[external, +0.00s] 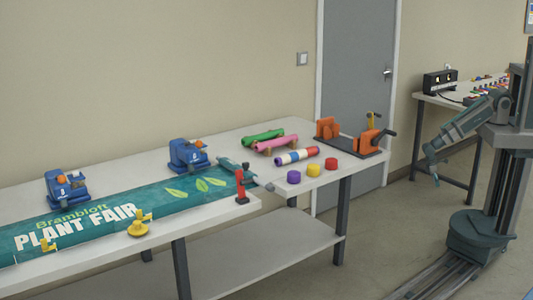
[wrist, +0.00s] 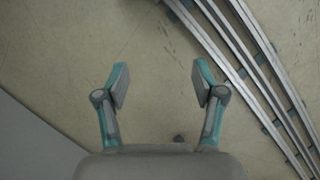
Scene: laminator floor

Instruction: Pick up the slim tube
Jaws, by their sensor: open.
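The green and pink tubes lie side by side on a small wooden rest. I cannot tell for certain which one is the slim tube; the green one looks narrow. My gripper (external: 434,178) hangs pointing down over the floor, right of the table and well apart from the tubes. In the wrist view my gripper (wrist: 160,85) is open and empty, with bare floor beneath. No tube shows there.
A teal banner (external: 90,222) with blue clamps (external: 187,154) and a red clamp (external: 242,186) covers the left of the table (external: 215,214). An orange-ended stand (external: 350,138) and purple, yellow and red rolls (external: 314,170) are near the tubes.

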